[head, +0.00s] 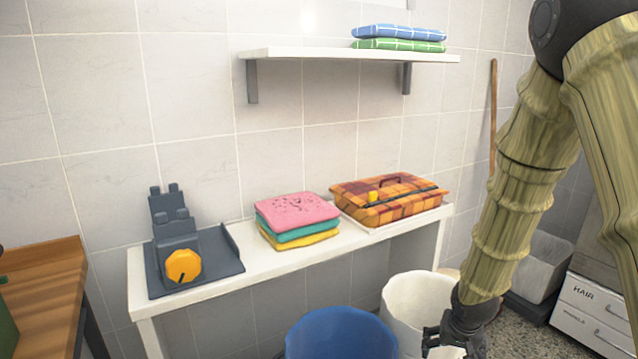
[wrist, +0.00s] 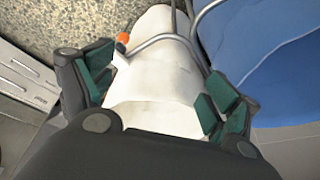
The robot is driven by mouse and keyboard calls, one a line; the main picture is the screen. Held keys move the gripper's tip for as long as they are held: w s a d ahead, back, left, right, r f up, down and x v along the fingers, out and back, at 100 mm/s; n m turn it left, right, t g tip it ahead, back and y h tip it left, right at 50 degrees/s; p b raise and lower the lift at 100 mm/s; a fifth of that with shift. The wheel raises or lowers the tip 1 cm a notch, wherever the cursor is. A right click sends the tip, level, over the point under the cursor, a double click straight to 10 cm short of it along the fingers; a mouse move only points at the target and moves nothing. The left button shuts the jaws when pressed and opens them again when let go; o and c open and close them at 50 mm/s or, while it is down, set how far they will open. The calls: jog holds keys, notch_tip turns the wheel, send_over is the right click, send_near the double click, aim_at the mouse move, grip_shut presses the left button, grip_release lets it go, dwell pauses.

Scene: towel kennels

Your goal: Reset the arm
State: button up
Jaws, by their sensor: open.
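My gripper (head: 452,338) hangs low at the right of the head view, in front of the white bin (head: 418,296). In the wrist view my gripper (wrist: 158,92) has its two dark fingers with green pads spread well apart. A white surface (wrist: 150,85) shows between and beyond the fingers, and I see nothing gripped. My arm comes down from the upper right of the head view, bent, with the gripper at its lower end.
A blue bin (head: 340,335) stands left of the white bin. The white table (head: 220,283) holds a grey device (head: 180,250), folded towels (head: 298,218) and a plaid box (head: 385,198). A wall shelf (head: 330,55) is above. A drawer unit (head: 597,310) stands at the right.

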jog(key=s+a+f+n+g+y, duration=0.1)
jog(key=s+a+f, duration=0.3)
jog(key=s+f, duration=0.5)
jog(key=s+a+f+n+g, duration=0.1)
jog(key=s+a+f, duration=0.1)
jog(key=s+f, duration=0.95)
jog(key=s+a+f+n+g, duration=0.2)
jog(key=s+f, duration=0.6)
jog(key=s, duration=0.6)
notch_tip(320, 180, up, 20)
jog(key=p, duration=2)
jog(key=shift+t, duration=0.3)
jog(key=shift+d, duration=0.1)
jog(key=shift+c, duration=0.5)
